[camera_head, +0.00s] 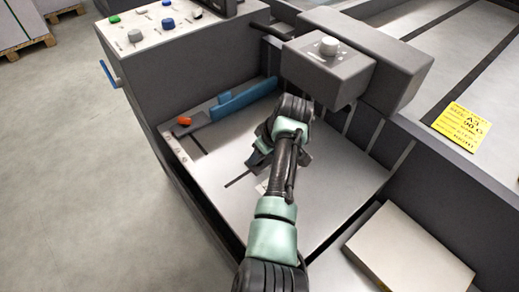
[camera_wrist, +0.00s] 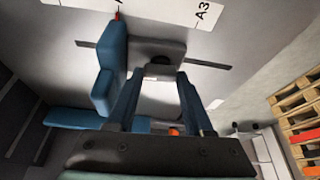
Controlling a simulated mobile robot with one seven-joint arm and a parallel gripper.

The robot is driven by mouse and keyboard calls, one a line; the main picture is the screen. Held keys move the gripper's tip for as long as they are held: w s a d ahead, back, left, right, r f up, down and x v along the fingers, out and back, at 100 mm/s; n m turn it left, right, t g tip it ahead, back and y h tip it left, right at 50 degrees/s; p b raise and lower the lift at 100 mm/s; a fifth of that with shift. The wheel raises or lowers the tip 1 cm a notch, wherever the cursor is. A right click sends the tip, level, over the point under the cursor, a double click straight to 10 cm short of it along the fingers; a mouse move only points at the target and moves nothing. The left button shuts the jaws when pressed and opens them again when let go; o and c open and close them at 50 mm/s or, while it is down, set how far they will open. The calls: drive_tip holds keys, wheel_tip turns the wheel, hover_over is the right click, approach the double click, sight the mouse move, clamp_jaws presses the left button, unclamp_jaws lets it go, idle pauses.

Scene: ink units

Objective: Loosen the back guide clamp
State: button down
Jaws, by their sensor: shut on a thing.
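The back guide clamp (camera_wrist: 158,47) is a grey block with a dark round part, sitting across a dark slot in the pale bed. A blue guide piece (camera_wrist: 108,76) with a red pointer stands beside it, near printed size marks. My gripper (camera_wrist: 161,76) is shut on the clamp, a finger on each side; where exactly the fingertips touch is hard to make out. In the head view my arm hides the clamp. Another clamp with an orange knob (camera_head: 184,121) lies at the left edge of the bed, by a long blue guide (camera_head: 245,98).
A grey box with a pale knob (camera_head: 329,46) overhangs the bed at the back right. A control panel with coloured buttons (camera_head: 150,28) is at the upper left. A pale stack (camera_head: 408,252) lies at the lower right. The bed's left front is clear.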

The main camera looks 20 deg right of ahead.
drive_tip(key=n+b, duration=0.1)
drive_tip(key=n, duration=0.1)
drive_tip(key=n+y+b, duration=0.1)
drive_tip(key=n+b, duration=0.1)
drive_tip(key=shift+w+d+f+g+y, duration=0.1)
drive_tip(key=shift+w+g+y, duration=0.1)
drive_tip(key=shift+g+y, duration=0.15)
drive_tip(key=n+g+b, duration=0.1)
drive_tip(key=n+b, duration=0.2)
drive_tip(key=shift+n+y+b, duration=0.25)
drive_tip(key=shift+n+b, duration=0.05)
drive_tip(key=shift+b, duration=0.25)
drive_tip(key=shift+r, duration=0.2)
